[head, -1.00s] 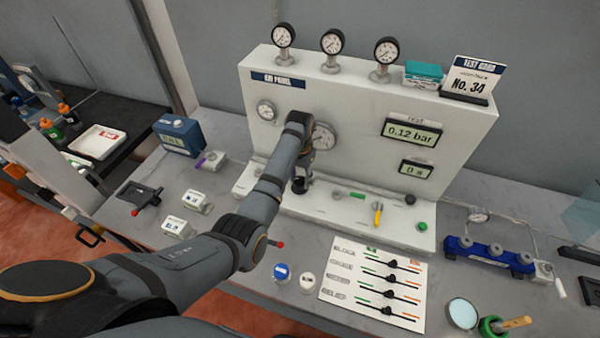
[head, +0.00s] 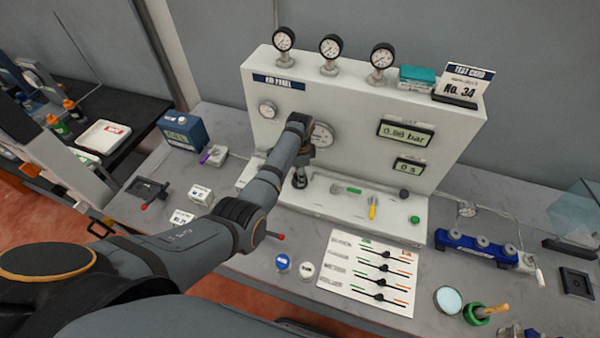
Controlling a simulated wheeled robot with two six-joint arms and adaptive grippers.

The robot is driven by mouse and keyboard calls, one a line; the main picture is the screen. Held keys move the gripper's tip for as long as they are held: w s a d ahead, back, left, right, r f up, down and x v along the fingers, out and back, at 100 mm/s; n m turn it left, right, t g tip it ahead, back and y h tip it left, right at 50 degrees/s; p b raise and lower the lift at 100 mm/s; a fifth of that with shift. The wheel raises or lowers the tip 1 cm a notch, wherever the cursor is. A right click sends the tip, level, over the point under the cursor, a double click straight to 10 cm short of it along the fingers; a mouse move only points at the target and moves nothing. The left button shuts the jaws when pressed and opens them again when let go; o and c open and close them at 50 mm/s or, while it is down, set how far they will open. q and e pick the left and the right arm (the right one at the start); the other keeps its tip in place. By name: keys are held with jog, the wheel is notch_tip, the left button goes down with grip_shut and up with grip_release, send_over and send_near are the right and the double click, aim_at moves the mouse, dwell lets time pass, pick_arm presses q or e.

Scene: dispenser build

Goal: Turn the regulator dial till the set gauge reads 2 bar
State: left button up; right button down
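The white air panel (head: 352,92) stands at the back of the bench. My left arm comes in from the left, and its gripper (head: 300,172) points down at the panel's base ledge. A dark round knob (head: 299,182), apparently the regulator dial, shows just under the gripper. The fingers are too small and too covered to tell open from shut, or whether they touch the knob. My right gripper is not in view.
The test display (head: 406,134) reads about 0.98 bar, and the timer display (head: 408,166) reads 0 s. A yellow lever (head: 372,207) and green button (head: 414,219) are right of the knob. A white slider card (head: 367,272) lies in front.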

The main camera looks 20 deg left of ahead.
pick_arm(q)
jog(key=shift+w+m, duration=0.1)
jog(key=shift+m, duration=0.4)
jog(key=o, duration=1.2)
jog(key=shift+c, duration=0.2)
jog(key=shift+r, duration=0.35)
notch_tip(320, 180, up, 11)
jog(key=shift+r, duration=0.2)
